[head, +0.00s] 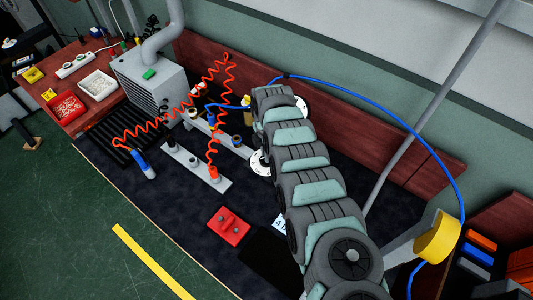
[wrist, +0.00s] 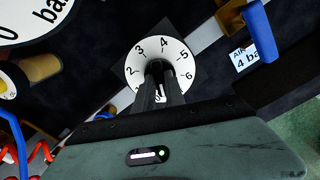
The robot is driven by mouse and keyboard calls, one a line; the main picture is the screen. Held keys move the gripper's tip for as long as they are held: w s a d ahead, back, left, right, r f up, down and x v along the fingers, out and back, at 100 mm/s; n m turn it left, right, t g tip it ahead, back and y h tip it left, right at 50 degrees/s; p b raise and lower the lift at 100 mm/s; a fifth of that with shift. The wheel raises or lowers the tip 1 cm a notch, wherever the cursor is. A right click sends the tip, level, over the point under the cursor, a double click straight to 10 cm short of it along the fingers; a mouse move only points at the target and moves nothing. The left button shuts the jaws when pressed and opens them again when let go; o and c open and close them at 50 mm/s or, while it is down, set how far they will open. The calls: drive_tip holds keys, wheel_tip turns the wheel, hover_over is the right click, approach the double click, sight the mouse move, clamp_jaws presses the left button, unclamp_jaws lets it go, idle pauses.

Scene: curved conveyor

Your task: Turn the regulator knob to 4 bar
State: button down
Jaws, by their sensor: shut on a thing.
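In the wrist view, the regulator's white dial (wrist: 133,71) shows the figures 2 to 6, with 4 near the top; its lower part is covered. My gripper (wrist: 158,72) is shut on the dark knob at the dial's middle. The fingers hide most of the knob, and I cannot make out where it points. In the head view, the white dial (head: 260,168) shows beside my arm, which hides my gripper there. A large white gauge face marked "bar" (wrist: 28,18) is cut off at the wrist view's upper left; its needle is not visible.
In the head view, an orange coiled hose (head: 182,116) and a blue hose (head: 390,106) cross the bench.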

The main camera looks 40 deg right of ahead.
drive_tip(key=shift+m, duration=0.3)
drive_tip(key=m+p, duration=0.2)
drive_tip(key=m, duration=0.1)
drive_tip(key=shift+a+m, duration=0.1)
drive_tip(key=shift+m, duration=0.3)
drive_tip(key=m, duration=0.3)
drive_tip(key=shift+p, duration=0.35)
drive_tip(key=shift+m, duration=1.6)
drive_tip(key=m+b, duration=0.1)
drive_tip(key=m, duration=0.4)
drive_tip(key=m+b, duration=0.1)
drive_tip(key=m, duration=0.2)
drive_tip(key=shift+f, duration=0.15)
drive_tip(key=shift+m+b, duration=0.45)
drive_tip(key=shift+m, duration=0.85)
